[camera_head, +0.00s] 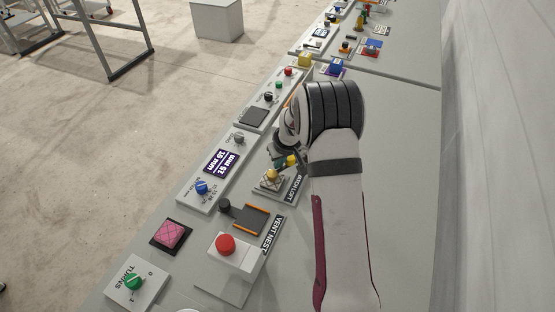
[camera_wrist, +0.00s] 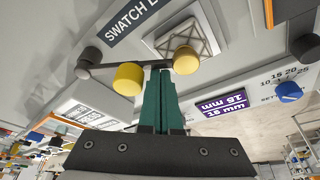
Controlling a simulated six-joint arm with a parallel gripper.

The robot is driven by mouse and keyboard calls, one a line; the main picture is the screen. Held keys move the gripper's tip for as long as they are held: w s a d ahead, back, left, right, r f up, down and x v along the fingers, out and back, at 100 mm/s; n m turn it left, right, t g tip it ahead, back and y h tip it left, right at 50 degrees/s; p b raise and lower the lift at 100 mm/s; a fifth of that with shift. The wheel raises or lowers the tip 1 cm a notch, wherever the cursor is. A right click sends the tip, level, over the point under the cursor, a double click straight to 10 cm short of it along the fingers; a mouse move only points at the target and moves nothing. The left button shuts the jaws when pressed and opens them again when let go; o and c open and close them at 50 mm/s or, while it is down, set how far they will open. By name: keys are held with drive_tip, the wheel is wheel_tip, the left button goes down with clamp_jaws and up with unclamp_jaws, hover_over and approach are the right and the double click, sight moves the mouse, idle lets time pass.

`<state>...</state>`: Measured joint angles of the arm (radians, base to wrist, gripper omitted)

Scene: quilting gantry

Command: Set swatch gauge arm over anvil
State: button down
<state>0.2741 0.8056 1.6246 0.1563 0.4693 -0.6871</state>
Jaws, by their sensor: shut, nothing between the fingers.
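In the wrist view the swatch gauge arm (camera_wrist: 104,68) is a dark bar from a black pivot post (camera_wrist: 89,60). It carries a yellow knob (camera_wrist: 128,78) and a round yellow foot (camera_wrist: 186,60) at its far end. The foot appears over the near part of a pale, cross-lined square (camera_wrist: 190,36) at the anvil; contact cannot be told. My gripper (camera_wrist: 160,74) is shut and empty, its teal fingertips beside the bar between knob and foot. In the head view the yellow foot (camera_head: 272,174) and knob (camera_head: 291,160) show, with my arm hiding the pivot.
A display panel (camera_head: 221,161) with a blue dial (camera_head: 202,187) stands left of the gauge. A vent nest (camera_head: 251,219) and red button (camera_head: 226,243) are nearer, with a pink quilted swatch (camera_head: 171,234) on a dark pad. The bench right of my arm is clear.

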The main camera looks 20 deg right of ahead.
idle(0.6)
drive_tip(key=w, duration=0.2)
drive_tip(key=w+a, duration=0.1)
drive_tip(key=w, duration=0.1)
drive_tip(key=shift+r, duration=0.35)
drive_tip(key=v, duration=0.9)
drive_tip(key=shift+s+d, duration=0.25)
drive_tip(key=shift+d, duration=0.05)
drive_tip(key=shift+r, duration=0.2)
drive_tip(key=s+a+r+m+g, duration=0.1)
drive_tip(key=s+a+r, duration=0.3)
drive_tip(key=s, duration=0.3)
drive_tip(key=s+a+r+m, duration=0.1)
drive_tip(key=s+a+r, duration=0.3)
drive_tip(key=s, duration=0.2)
drive_tip(key=s+a+m+g, duration=0.1)
drive_tip(key=s+a+m, duration=0.1)
drive_tip(key=s, duration=1)
drive_tip(key=s+a+m+g+y, duration=0.1)
drive_tip(key=s+a, duration=0.3)
drive_tip(key=s, duration=0.9)
drive_tip(key=shift+a+m+g+y, duration=0.3)
drive_tip(key=shift+a+m+g, duration=0.1)
drive_tip(key=shift+m+g, duration=0.15)
